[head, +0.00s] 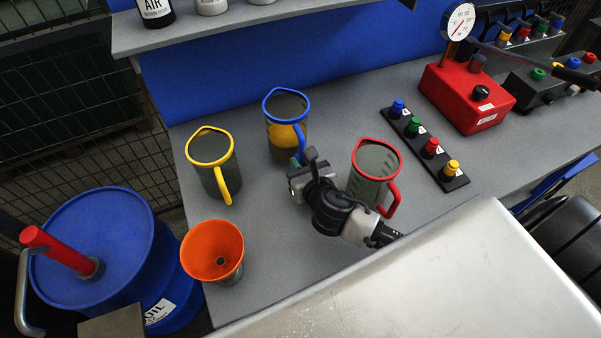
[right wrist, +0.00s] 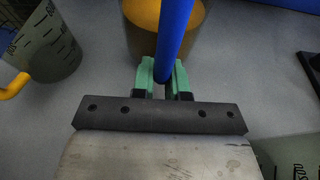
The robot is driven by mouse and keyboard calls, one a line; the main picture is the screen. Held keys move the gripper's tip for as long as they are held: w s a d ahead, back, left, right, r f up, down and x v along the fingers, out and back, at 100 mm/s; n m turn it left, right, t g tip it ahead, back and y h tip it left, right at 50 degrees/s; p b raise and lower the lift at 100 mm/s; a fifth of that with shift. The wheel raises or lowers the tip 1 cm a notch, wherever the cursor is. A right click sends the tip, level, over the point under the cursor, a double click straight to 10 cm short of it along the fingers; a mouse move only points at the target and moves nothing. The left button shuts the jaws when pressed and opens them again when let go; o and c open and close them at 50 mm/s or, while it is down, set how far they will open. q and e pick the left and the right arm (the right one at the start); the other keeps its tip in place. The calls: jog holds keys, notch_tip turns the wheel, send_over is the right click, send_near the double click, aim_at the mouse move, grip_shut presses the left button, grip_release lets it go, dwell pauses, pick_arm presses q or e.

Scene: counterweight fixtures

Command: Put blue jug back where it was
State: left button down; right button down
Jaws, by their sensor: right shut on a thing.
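The blue jug (head: 286,108) has a blue rim and handle and holds amber liquid. It stands upright toward the back of the grey bench in the head view. My right gripper (head: 299,160) is at its handle. In the right wrist view, the green fingertips of my right gripper (right wrist: 162,78) are shut on the blue handle (right wrist: 174,35), one on each side. The jug's amber liquid (right wrist: 145,14) shows behind the handle. I cannot tell whether the jug's base touches the bench. My left gripper is not in view.
A yellow-rimmed jug (head: 212,160) stands left of the blue jug, a red-rimmed jug (head: 373,168) right, beside my right arm. An orange funnel (head: 212,250) is at the front left. A connector strip (head: 425,146) and red gauge box (head: 464,96) are at right. A shelf (head: 220,22) overhangs behind.

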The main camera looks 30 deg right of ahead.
notch_tip(320, 180, down, 3)
jog(key=shift+f+b, duration=0.2)
jog(key=shift+b, duration=0.1)
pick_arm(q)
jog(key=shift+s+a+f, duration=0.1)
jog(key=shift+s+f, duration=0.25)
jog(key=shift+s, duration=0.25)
pick_arm(e)
jog(key=shift+f, duration=0.25)
jog(key=c, duration=1.1)
grip_release()
jog(key=shift+f, duration=0.1)
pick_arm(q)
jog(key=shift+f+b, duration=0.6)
pick_arm(e)
jog(key=v, duration=1.2)
jog(key=shift+s, duration=0.1)
